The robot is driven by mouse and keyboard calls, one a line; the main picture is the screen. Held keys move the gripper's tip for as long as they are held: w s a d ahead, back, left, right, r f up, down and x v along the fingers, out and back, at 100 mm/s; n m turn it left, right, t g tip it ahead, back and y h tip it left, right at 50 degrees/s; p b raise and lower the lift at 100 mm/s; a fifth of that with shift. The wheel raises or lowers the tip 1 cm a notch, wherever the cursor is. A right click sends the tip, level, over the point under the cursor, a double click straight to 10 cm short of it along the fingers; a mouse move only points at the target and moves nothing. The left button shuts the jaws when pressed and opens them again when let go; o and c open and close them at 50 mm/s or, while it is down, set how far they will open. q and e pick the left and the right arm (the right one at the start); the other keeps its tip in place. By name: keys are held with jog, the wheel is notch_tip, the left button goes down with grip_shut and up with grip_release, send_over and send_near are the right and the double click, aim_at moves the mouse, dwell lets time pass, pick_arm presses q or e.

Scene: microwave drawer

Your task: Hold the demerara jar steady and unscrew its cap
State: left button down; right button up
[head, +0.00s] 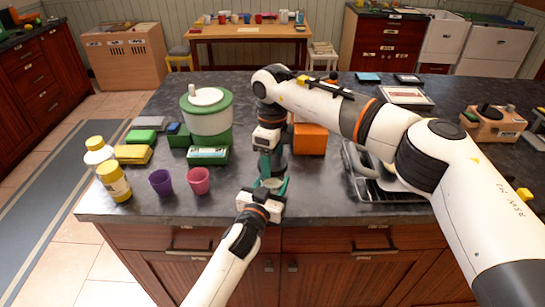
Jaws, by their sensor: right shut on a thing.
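The demerara jar (271,184) is a small pale shape near the counter's front edge, largely hidden by my grippers. My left gripper (268,187) comes from below, with a teal finger on each side of the jar; I cannot tell whether they press on it. My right gripper (272,170) points down from above, just behind and over the jar. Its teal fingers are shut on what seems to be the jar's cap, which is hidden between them. I cannot make out how far the cap is turned or whether it is apart from the jar.
A purple cup (161,182) and a pink cup (199,181) stand left of the grippers. Yellow-labelled bottles (115,182) stand further left. A green-and-white canister (207,113) and an orange box (310,139) are behind. A dish rack (385,190) is at right.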

pick_arm(q)
jog(key=shift+f, duration=0.1)
pick_arm(e)
jog(key=n, duration=1)
jog(key=shift+n, duration=0.4)
jog(key=n, duration=1.1)
jog(key=shift+r+n, duration=0.1)
jog(key=shift+n, duration=0.2)
jog(key=shift+r, duration=0.15)
jog(key=shift+r, duration=0.95)
